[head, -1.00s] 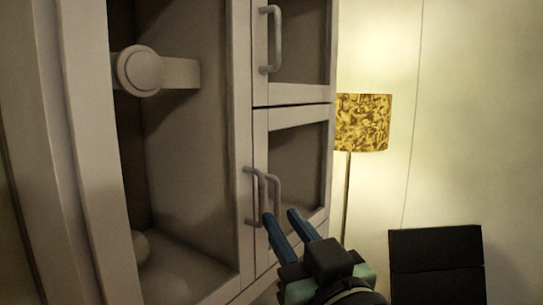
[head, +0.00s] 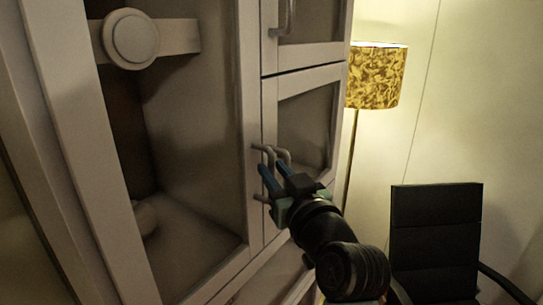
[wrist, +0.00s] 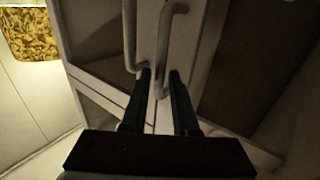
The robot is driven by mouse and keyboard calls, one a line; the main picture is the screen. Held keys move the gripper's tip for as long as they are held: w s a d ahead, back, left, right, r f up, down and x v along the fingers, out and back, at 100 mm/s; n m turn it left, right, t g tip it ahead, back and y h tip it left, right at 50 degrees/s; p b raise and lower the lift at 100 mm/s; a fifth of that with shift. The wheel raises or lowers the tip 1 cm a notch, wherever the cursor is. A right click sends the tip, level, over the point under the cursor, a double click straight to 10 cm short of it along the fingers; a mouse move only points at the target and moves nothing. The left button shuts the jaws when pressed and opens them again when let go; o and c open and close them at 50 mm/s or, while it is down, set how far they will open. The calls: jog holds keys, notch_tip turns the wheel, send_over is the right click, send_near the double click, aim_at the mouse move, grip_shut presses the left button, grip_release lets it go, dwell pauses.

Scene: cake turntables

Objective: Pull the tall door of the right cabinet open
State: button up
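The tall door (head: 248,100) fills the left of the head view, with a large pane in a pale frame. It looks shut. Its grey bar handle (head: 258,148) is at its right edge, partly hidden by my gripper; it also shows in the wrist view (wrist: 163,45). My gripper (head: 272,168) is at this handle, fingers apart. In the wrist view, my fingertips (wrist: 160,75) reach the handle's end, which appears between them. I cannot tell if they touch it.
A smaller lower door (head: 306,125) with its own handle (head: 284,154) is close beside the tall door's handle. An upper door (head: 310,20) is above it. A floor lamp (head: 376,75) stands behind right, and a black office chair (head: 436,235) stands at the right.

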jog(key=shift+x, duration=1.05)
jog(key=shift+s, duration=0.1)
grip_shut()
dwell(0.6)
